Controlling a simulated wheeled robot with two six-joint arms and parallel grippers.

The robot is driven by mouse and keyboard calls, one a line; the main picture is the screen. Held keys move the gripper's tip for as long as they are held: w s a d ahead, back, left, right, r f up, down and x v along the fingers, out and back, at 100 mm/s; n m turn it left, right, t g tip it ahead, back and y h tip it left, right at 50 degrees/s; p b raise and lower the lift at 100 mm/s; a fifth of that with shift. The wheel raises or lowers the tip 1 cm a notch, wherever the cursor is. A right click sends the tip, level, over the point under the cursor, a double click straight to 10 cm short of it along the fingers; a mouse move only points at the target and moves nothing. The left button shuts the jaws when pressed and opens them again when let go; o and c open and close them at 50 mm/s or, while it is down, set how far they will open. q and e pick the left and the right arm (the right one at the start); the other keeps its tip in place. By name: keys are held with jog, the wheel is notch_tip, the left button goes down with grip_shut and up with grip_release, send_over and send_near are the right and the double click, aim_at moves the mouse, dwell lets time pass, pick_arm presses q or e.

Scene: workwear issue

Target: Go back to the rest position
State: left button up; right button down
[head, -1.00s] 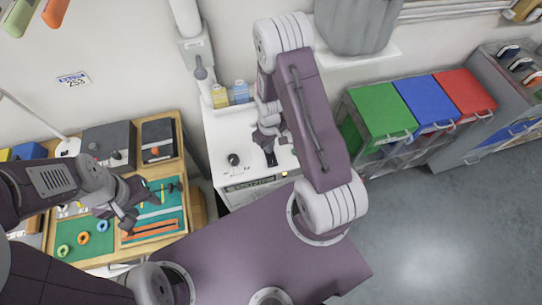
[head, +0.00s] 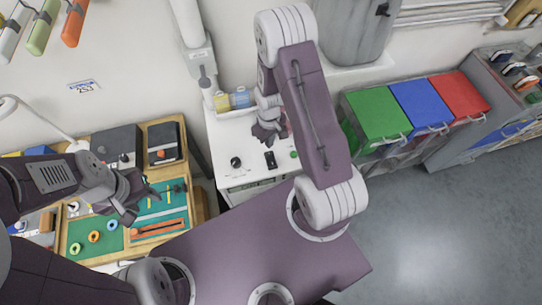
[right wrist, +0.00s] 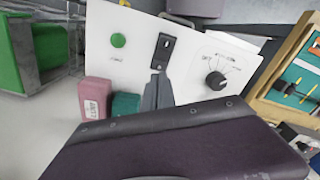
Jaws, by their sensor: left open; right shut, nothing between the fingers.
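My left gripper (head: 131,199) is open and empty above the wooden workbench tray at the left of the head view. My right gripper (head: 266,135) is shut with nothing in it, above the white machine (head: 232,172) near the back wall. Its closed fingertips (right wrist: 157,92) also show in the right wrist view, in front of the machine's panel (right wrist: 137,50). The panel carries a black switch (right wrist: 164,52), a green button (right wrist: 118,40) and a black dial (right wrist: 215,80). The fingertips look apart from the switch, but the exact gap is hard to tell.
The workbench (head: 160,134) holds tools and rings on green mats. Yellow and blue blocks (head: 238,98) stand behind the machine. Green (head: 373,112), blue (head: 420,103) and red (head: 461,92) lidded bins stand at right. Open grey floor (head: 430,230) lies in front of them.

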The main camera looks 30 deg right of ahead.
jog(key=shift+f, duration=0.15)
dwell(0.3)
jog(key=w+a+t+b, duration=0.3)
jog(key=w+b, duration=0.1)
jog(key=b, duration=0.9)
jog(key=s+a+r+m+g+b, duration=0.1)
jog(key=s+a+m+b, duration=0.1)
jog(key=s, duration=1)
jog(key=shift+s+r+m+g+b, duration=0.2)
jog(key=shift+s+m+g+b, duration=0.15)
jog(key=shift+m, duration=0.45)
